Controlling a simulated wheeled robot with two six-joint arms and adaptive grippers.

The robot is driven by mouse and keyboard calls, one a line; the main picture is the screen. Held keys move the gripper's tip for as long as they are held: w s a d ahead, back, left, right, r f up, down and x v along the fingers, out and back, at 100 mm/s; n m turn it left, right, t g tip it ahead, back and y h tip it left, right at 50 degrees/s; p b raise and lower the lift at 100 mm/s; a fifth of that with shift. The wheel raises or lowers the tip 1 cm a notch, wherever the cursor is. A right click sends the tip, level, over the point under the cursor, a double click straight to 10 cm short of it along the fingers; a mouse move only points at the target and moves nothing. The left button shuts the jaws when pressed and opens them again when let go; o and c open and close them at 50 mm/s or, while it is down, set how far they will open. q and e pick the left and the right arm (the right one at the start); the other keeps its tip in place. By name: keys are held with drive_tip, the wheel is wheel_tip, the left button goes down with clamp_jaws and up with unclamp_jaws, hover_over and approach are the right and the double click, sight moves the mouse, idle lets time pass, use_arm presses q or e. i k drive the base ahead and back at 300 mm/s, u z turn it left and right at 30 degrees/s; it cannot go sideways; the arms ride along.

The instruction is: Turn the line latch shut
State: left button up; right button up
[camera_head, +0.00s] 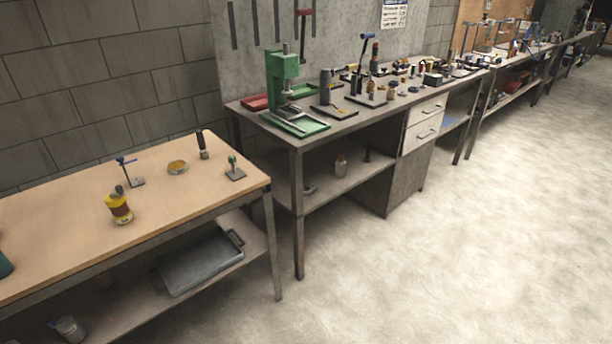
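I cannot tell which fitting is the line latch. A small stand with a blue handle (129,170) is on the wooden bench at the left. A small green-topped fitting on a grey plate (235,170) sits near that bench's right end. A taller blue-handled fitting (364,62) stands on the grey bench behind. They are too small for me to tell whether any latch is open or shut. Neither of my grippers is in view.
The wooden bench (190,215) also holds a yellow can (118,207), a shallow round dish (177,167) and a dark cylinder (202,145). A green press (283,80) and several small items crowd the grey bench (300,142). The concrete floor (480,250) at right is clear.

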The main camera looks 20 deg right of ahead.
sight(231, 158)
drive_tip(key=u, duration=1.45)
drive_tip(key=k, duration=0.15)
drive_tip(key=z, duration=2.65)
drive_tip(key=i, duration=1.25)
drive_tip(key=u, duration=0.1)
